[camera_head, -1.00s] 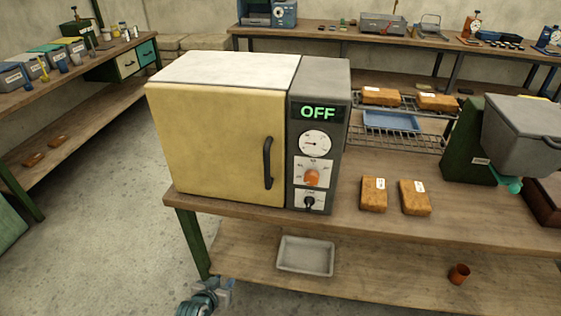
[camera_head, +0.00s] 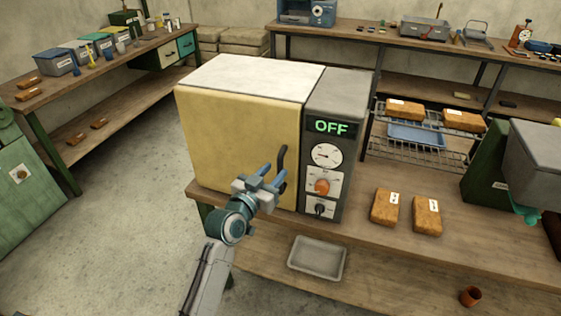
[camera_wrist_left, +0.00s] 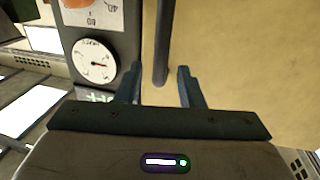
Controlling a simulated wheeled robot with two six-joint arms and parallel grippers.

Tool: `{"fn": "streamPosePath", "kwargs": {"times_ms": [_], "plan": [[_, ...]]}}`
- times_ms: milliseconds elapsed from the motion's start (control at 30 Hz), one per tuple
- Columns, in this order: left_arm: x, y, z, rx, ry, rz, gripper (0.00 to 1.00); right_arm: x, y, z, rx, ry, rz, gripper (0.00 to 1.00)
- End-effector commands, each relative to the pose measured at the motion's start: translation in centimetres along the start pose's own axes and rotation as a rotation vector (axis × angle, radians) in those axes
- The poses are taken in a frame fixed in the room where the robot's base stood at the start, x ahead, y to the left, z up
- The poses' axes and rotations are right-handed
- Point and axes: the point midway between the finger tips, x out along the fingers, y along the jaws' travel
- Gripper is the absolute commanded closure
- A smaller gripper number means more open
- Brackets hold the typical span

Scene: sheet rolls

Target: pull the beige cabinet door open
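The beige cabinet door (camera_head: 235,135) is shut on the front of a box-like oven with a grey control panel whose display reads OFF. Its dark upright handle (camera_head: 282,160) is on the right side of the door; the gripper hides its lower part. My left gripper (camera_head: 273,175) is open in front of the handle. In the left wrist view, the handle (camera_wrist_left: 161,50) stands between the two spread fingers (camera_wrist_left: 160,85), near the left one, with the beige door (camera_wrist_left: 235,60) behind. I cannot tell how deep the handle is between them. My right gripper is not in view.
The oven stands on a wooden bench (camera_head: 365,235). Two brown blocks (camera_head: 385,207) lie right of it, near a wire rack (camera_head: 415,150). A grey tray (camera_head: 317,257) is on the shelf below. The floor (camera_head: 130,200) to the left is free.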

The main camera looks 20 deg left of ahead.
Motion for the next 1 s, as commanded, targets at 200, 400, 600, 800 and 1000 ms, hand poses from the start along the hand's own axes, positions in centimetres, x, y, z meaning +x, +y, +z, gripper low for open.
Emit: {"fn": "streamPosePath", "kwargs": {"times_ms": [200, 400, 600, 800, 1000], "plan": [[3.2, 0.0, -0.1, -0.001, -0.001, 0.0, 0.65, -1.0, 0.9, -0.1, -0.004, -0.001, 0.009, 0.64], [4.1, 0.0, 0.0, 0.0, -0.001, 0.0, 0.65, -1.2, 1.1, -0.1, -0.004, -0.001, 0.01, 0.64], [4.1, 0.0, 0.1, 0.0, -0.001, 0.0, 0.65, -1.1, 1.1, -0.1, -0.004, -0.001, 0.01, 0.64], [4.0, 0.0, 0.1, 0.0, -0.001, 0.0, 1.0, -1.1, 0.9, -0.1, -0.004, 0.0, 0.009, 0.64], [4.0, 0.0, 0.1, 0.0, -0.002, 0.001, 1.0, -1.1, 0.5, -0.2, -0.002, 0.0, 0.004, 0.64]]}}
